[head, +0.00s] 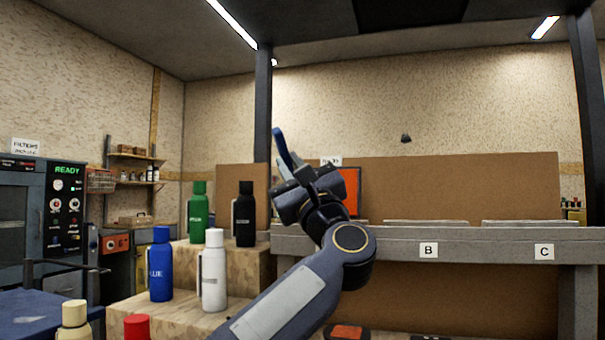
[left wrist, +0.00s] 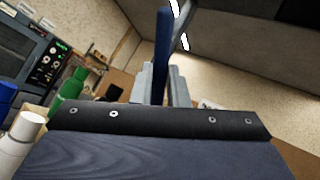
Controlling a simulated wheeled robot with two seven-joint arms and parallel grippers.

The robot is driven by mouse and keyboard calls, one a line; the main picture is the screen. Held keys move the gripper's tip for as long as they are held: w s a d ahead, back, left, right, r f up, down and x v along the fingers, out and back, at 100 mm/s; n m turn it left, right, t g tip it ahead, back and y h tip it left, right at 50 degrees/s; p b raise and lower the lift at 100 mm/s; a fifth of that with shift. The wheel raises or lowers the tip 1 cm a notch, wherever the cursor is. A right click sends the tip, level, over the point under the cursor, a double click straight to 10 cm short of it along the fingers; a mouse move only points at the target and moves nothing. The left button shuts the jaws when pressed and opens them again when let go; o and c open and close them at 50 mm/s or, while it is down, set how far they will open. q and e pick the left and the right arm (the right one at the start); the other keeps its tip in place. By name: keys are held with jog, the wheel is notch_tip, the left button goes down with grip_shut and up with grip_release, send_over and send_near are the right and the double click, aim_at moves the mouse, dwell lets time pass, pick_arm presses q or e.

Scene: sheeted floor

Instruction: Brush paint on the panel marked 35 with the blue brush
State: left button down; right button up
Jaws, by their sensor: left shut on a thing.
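My left gripper (head: 289,172) is raised in the middle of the head view, in front of the bench. It is shut on the blue brush (head: 281,147), whose blue length points up above the fingers. In the left wrist view the blue brush (left wrist: 163,45) stands up between the fingertips (left wrist: 162,85); its bristles cannot be made out. An orange-red panel (head: 352,187) shows partly behind my left gripper, with a small sign (head: 331,161) above it that I cannot read. No number 35 is legible. My right gripper is not in view.
A wooden stepped stand holds green (head: 198,215), black (head: 244,218), blue (head: 160,266) and white (head: 212,275) bottles left of my arm. A grey bench (head: 480,236) with labels B (head: 428,250) and C (head: 544,252) runs right. A machine (head: 60,205) stands far left.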

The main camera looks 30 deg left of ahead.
pick_arm(q)
jog(key=shift+a, duration=0.1)
jog(key=s+d+b, duration=0.1)
jog(key=s+b, duration=0.2)
jog(key=s, duration=0.2)
jog(key=shift+s+d+r, duration=0.35)
jog(key=shift+d+r, duration=0.05)
jog(key=shift+r, duration=0.05)
dwell(0.4)
jog(key=s, duration=0.1)
jog(key=s+d, duration=0.1)
jog(key=shift+s+r+b, duration=0.2)
jog(key=shift+s+b, duration=0.15)
jog(key=shift+s, duration=0.05)
dwell(0.4)
